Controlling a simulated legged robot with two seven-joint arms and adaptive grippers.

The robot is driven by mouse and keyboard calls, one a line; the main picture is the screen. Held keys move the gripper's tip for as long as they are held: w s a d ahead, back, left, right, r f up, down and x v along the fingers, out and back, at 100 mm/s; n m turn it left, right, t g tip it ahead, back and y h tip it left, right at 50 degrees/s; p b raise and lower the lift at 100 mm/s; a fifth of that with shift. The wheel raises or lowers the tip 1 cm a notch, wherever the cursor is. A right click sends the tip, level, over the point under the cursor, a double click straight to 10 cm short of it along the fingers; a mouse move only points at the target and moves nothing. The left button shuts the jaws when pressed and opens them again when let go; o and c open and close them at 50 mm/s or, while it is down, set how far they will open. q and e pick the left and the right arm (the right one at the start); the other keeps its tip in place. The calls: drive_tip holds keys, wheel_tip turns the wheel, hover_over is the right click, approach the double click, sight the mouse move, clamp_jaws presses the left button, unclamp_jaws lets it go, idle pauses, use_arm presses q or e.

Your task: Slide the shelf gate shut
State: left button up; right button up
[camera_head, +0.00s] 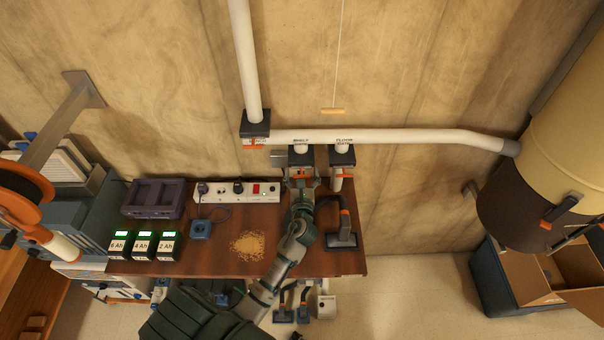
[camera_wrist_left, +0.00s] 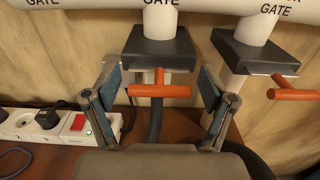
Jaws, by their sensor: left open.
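A white pipe along the wall carries several dark gate blocks with orange T-handles. The left gate (camera_head: 255,124) has its orange handle (camera_head: 254,146) below it; its label is too small to read surely. The middle gate (camera_wrist_left: 158,48) has its orange handle (camera_wrist_left: 160,91) sticking out toward the wrist camera. My left gripper (camera_head: 302,178) is at the middle gate; in the wrist view its open fingers (camera_wrist_left: 160,88) stand on either side of that handle, apart from it. The right gate (camera_head: 342,156), under a label seeming to read floor, has its own orange handle (camera_wrist_left: 294,90). My right gripper is not in view.
The brown bench (camera_head: 205,262) holds a power strip (camera_head: 237,190), battery chargers (camera_head: 144,246), a purple crate (camera_head: 154,199), a sawdust pile (camera_head: 250,245) and a floor nozzle with hose (camera_head: 343,237). A large collector drum (camera_head: 520,205) stands at the right.

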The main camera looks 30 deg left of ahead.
use_arm(q)
drive_tip(key=v, duration=1.2)
drive_tip(key=shift+w+f, duration=0.1)
drive_tip(key=shift+f, duration=0.05)
